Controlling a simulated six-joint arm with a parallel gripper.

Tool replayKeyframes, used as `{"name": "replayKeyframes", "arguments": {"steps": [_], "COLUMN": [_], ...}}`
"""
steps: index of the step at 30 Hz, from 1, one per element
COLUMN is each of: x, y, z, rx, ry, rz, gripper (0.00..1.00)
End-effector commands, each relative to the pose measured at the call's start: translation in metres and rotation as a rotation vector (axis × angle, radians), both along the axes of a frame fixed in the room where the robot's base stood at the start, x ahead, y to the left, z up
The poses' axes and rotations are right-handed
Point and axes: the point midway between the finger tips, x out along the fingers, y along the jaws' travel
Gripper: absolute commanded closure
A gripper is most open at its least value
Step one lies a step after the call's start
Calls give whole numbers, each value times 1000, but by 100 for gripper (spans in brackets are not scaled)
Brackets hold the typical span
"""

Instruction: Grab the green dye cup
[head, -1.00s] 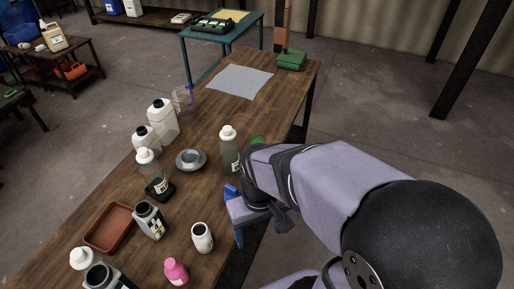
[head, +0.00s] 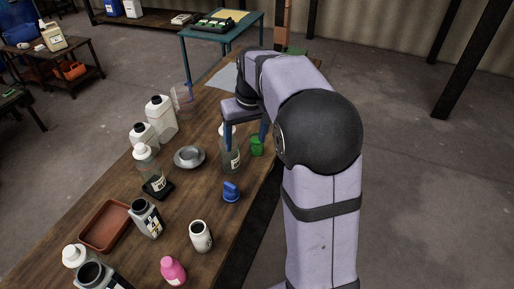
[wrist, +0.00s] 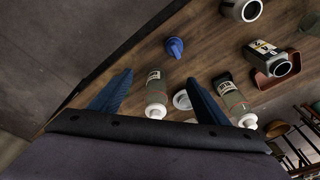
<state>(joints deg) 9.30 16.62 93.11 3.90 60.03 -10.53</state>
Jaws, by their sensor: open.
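The green dye cup (head: 257,146) stands near the right edge of the wooden table in the head view. I do not see it in the wrist view. My gripper (head: 246,140) is open, its two blue fingers pointing down above the table. In the head view the left finger overlaps a clear bottle (head: 231,160) just left of the cup, and the right finger is just above the cup. In the wrist view, the open fingers of my gripper (wrist: 159,79) are empty, with the clear bottle (wrist: 156,92) showing between them.
A blue object (head: 231,191) stands nearer on the table (head: 190,215). A metal dish (head: 189,157) lies to the left. White bottles (head: 160,117), a red-brown tray (head: 105,225), a white jar (head: 201,236) and a pink bottle (head: 173,271) stand around. Floor lies beyond the right edge.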

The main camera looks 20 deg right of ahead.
Motion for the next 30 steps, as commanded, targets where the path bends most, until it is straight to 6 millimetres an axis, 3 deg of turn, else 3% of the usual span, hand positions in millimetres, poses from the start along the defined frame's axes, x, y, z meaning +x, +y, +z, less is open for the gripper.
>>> {"name": "replayKeyframes", "arguments": {"steps": [1,6,12,21,30], "x": [21,79,121,150,162], "y": [-11,-45,-76,-104,-117], "z": [-6,-12,-19,-29,-43], "rx": [0,-4,-11,-23,-28], "ry": [-17,-80,-135,-182,-203], "rz": [-3,-1,4,11,14], "gripper": [31,31,31,31,31]}}
